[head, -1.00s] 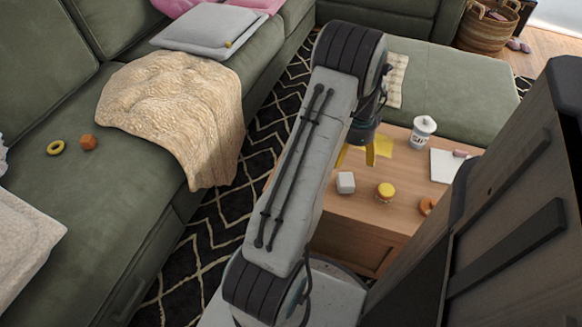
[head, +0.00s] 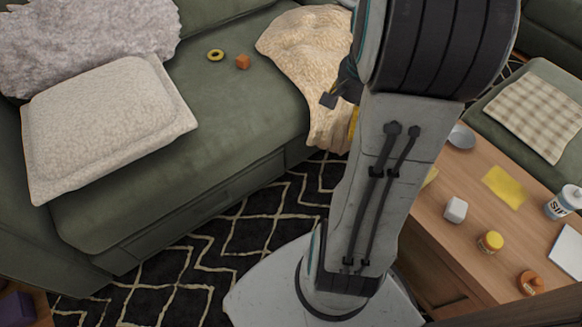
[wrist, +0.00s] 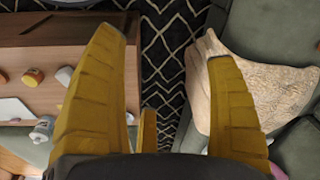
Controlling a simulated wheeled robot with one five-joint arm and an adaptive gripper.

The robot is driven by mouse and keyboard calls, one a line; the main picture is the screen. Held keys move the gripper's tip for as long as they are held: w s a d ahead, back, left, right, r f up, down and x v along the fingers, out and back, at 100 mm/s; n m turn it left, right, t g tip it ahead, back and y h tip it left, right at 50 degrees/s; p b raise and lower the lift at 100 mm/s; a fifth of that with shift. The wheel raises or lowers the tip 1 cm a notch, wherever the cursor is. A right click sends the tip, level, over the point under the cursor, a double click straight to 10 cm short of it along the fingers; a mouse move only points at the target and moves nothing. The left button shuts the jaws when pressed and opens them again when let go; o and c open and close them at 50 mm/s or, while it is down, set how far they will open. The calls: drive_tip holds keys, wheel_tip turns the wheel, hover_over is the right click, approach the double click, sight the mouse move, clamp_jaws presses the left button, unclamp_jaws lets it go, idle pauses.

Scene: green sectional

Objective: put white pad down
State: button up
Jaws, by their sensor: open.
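A flat white pad (head: 568,248) lies on the wooden coffee table (head: 478,252) at the right edge of the head view. It also shows in the wrist view as a pale sheet (wrist: 14,110) on the table at the left. My gripper (wrist: 160,42) is open and empty, with its yellow fingers spread wide above the patterned rug. The rug lies between the table and the sofa there. In the head view my arm hides most of the gripper.
The table also holds a white cube (head: 456,210), a yellow-lidded jar (head: 490,242), an orange item (head: 530,282), a yellow sheet (head: 504,187) and a white canister (head: 564,201). The green sofa (head: 220,130) bears a cream blanket (head: 300,45) and cushions. Dark rug (head: 200,270) is clear.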

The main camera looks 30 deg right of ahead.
drive_tip(key=s+a+r+n, duration=0.1)
drive_tip(key=s+a+n, duration=0.2)
drive_tip(key=a+n, duration=0.3)
drive_tip(key=s+a+r+n+t+y, duration=0.1)
drive_tip(key=a+n, duration=0.6)
drive_tip(key=a, duration=0.8)
drive_tip(key=shift+s+r, duration=0.5)
drive_tip(key=shift+s, duration=0.6)
drive_tip(key=shift+d, duration=0.1)
